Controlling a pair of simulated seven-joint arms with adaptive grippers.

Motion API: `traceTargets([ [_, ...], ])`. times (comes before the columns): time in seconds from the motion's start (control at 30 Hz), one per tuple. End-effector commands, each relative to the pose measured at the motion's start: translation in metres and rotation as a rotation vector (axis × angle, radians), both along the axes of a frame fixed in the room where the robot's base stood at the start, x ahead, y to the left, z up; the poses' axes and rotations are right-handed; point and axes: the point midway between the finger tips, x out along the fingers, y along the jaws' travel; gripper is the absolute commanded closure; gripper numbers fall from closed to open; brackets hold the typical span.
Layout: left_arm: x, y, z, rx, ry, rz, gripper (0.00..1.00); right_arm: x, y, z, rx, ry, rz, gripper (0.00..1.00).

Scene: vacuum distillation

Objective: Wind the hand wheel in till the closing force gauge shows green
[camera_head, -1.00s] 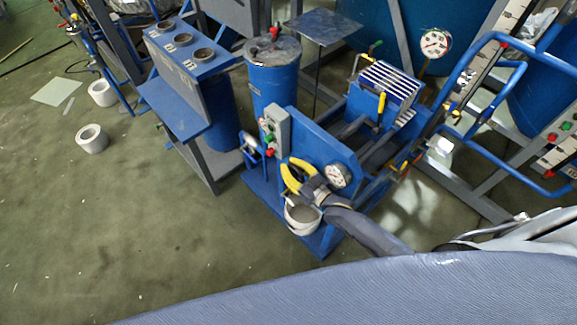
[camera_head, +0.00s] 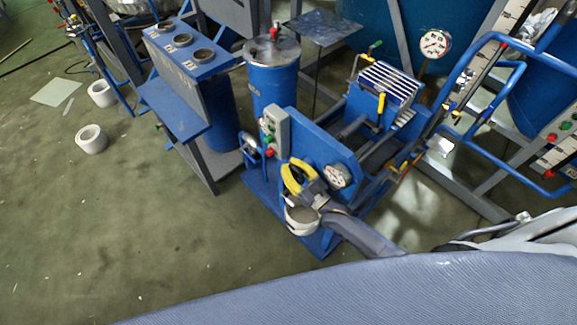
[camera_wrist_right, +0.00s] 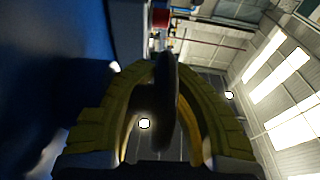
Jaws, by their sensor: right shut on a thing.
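My right gripper (camera_head: 291,172), with yellow fingers, is in front of the blue end plate (camera_head: 312,149) of the press. In the right wrist view its fingers (camera_wrist_right: 164,75) are closed around a dark, narrow piece (camera_wrist_right: 165,100), seen edge-on, which looks like part of the hand wheel. The rest of the wheel cannot be made out behind the gripper in the head view. A round white gauge (camera_head: 337,176) sits on the end plate just right of the gripper; its needle and colour zone are too small to read. My left gripper is not in view.
A grey control box (camera_head: 275,130) with buttons is fixed beside the plate. A blue cylinder (camera_head: 274,85) and a stand with round holes (camera_head: 190,75) are at the left. A second gauge (camera_head: 435,43) stands behind the press. Open floor lies at the lower left.

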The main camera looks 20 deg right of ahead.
Motion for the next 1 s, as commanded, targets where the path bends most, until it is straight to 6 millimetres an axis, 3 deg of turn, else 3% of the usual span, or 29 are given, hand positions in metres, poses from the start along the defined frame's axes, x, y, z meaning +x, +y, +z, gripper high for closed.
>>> traceTargets([
  [0.43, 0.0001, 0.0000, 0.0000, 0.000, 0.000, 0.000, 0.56, 0.0001, 0.0001, 0.0021, 0.012, -0.021, 0.000, 1.00],
  [0.47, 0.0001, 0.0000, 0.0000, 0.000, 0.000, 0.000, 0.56, 0.0001, 0.0001, 0.0022, 0.012, -0.021, 0.000, 0.86],
  [0.63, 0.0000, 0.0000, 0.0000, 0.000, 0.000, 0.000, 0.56, -0.0001, 0.0000, 0.0017, 0.012, -0.020, 0.000, 0.66],
  [1.0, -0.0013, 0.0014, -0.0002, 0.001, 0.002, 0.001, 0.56, -0.0054, -0.0031, -0.0006, 0.011, -0.018, 0.000, 0.66],
])
